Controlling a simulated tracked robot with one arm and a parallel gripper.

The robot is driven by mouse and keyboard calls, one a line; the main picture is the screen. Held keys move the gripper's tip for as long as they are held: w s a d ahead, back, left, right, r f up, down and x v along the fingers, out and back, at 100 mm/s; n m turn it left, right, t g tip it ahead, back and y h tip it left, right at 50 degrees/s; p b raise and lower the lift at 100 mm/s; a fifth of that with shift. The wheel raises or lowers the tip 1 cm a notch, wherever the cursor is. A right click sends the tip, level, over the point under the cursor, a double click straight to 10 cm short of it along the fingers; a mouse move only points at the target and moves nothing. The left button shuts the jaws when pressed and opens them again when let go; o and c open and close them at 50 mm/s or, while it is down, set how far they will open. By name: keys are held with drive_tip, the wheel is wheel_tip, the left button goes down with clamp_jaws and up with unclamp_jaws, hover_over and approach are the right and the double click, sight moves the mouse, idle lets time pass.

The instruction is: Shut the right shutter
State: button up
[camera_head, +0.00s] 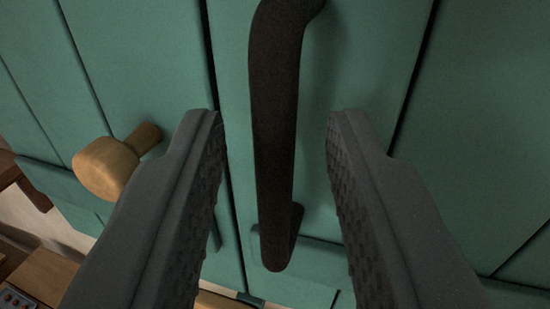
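A green plank shutter (480,130) fills the right of the view and carries a dark bar handle (275,130). My gripper (275,125) is open, with one grey finger on each side of the handle. A gap shows between each finger and the handle, and I cannot tell whether the handle lies fully between the fingertips in depth. A second green panel (130,60) with a wooden knob (108,166) lies to the left, across a dark vertical seam. The shutter's outer edges are out of view.
Below the panels at lower left are a pale wall (50,225) and a wooden surface (38,272) with a small dark object (15,298) on it. A brown wooden piece (25,182) shows at the left edge. The wooden knob stands close to my left finger.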

drive_tip(key=s+a+b, duration=0.1)
drive_tip(key=s+b, duration=0.1)
drive_tip(key=s, duration=0.8)
drive_tip(key=shift+s, duration=0.35)
drive_tip(key=s+f+g+b, duration=0.1)
drive_tip(key=s+f+b, duration=0.1)
drive_tip(key=s, duration=0.9)
drive_tip(key=s+f+n+g+y+b, duration=0.1)
drive_tip(key=s+f, duration=0.4)
drive_tip(key=s, duration=0.5)
drive_tip(key=shift+s+d+f+g+y+b, duration=0.15)
drive_tip(key=shift+s+d+g+y+b, duration=0.2)
drive_tip(key=shift+b, duration=0.15)
